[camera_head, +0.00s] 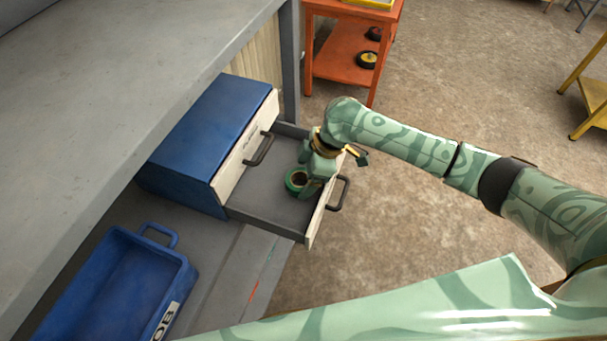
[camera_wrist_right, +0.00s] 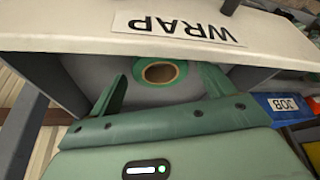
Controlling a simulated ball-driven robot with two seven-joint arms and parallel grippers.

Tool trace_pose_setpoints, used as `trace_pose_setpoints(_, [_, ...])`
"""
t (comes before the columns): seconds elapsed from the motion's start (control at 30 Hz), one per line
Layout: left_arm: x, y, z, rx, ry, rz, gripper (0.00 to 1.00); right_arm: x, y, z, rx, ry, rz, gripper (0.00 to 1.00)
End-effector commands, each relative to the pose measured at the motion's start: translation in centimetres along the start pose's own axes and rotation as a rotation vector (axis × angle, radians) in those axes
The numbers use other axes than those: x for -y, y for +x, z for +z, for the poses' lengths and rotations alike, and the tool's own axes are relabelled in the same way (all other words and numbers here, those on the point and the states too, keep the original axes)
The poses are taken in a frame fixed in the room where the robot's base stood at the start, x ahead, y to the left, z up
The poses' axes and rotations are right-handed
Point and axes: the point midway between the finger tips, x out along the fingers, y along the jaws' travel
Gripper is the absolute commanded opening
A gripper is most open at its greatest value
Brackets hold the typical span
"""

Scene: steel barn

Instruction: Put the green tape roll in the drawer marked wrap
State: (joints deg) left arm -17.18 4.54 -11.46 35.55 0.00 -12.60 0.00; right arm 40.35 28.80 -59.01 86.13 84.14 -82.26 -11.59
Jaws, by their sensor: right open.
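The green tape roll (camera_head: 290,184) lies flat, as far as I can tell, on the floor of the open drawer (camera_head: 262,203). In the right wrist view the roll (camera_wrist_right: 142,76) shows its brown core, and the WRAP label (camera_wrist_right: 178,27) reads upside down on the pale drawer front. My right gripper (camera_head: 303,184) reaches down into the drawer at the roll, partly covering it. Its fingers (camera_wrist_right: 158,88) are open on either side of the roll with gaps showing; the head view cannot show contact. My left gripper is out of view.
The drawer's dark handle (camera_head: 338,194) sticks out beside my wrist. Another pale drawer front (camera_head: 240,155) of the blue cabinet (camera_head: 205,135) is shut above. A blue bin (camera_head: 120,285) stands at lower left, under a grey worktop (camera_head: 110,90). An orange cart (camera_head: 340,62) stands behind.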

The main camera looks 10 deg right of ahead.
Motion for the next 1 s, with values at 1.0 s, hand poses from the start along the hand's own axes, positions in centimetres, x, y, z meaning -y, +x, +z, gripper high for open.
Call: trace_pose_setpoints(1.0, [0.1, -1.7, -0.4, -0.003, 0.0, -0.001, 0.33, 0.5, -10.0, -0.3, -0.006, -0.01, 0.005, 0.82])
